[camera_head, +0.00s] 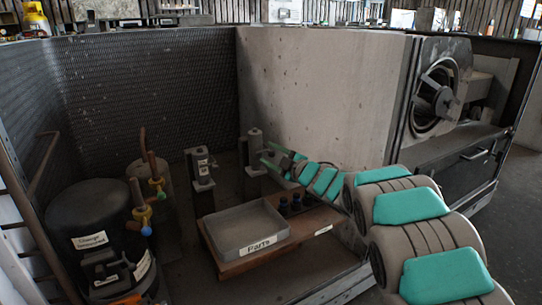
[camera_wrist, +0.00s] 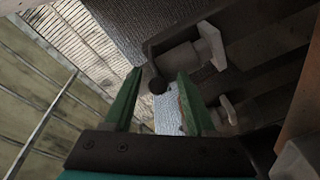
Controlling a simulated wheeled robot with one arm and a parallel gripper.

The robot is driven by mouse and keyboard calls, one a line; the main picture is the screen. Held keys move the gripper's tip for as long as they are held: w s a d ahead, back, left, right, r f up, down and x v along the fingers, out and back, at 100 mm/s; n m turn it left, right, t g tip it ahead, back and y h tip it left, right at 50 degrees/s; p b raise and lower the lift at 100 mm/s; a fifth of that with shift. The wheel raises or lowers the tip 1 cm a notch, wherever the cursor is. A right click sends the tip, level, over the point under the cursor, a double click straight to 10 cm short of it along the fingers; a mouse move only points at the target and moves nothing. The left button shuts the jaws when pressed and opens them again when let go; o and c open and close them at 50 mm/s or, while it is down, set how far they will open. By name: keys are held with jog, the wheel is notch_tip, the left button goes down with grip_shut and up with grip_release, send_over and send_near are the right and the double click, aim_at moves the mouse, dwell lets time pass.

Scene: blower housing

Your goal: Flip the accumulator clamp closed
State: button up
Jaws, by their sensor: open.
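My gripper (camera_head: 266,156) is open, its green fingers pointing left in the head view, close to a grey cylinder-topped post fixture (camera_head: 254,137). I cannot tell whether they touch. In the wrist view my gripper (camera_wrist: 158,74) has its fingers spread, with a dark round knob (camera_wrist: 157,86) and a pale metallic strip (camera_wrist: 167,118) showing between them. The black accumulator tank (camera_head: 92,220) with a white label stands at the far left, with dark block-like hardware (camera_head: 104,268) on its front. I cannot make out clearly which part is the clamp or how it is set.
A grey parts tray (camera_head: 247,245) lies on a wooden board (camera_head: 225,266) below my arm, beside small dark cylinders (camera_head: 290,202). Another post fixture (camera_head: 202,170) stands to the left. A tall pale panel (camera_head: 325,95) rises behind.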

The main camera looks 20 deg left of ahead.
jog(key=v, duration=0.7)
jog(key=shift+s+d+p, duration=0.2)
jog(key=shift+d+p, duration=0.15)
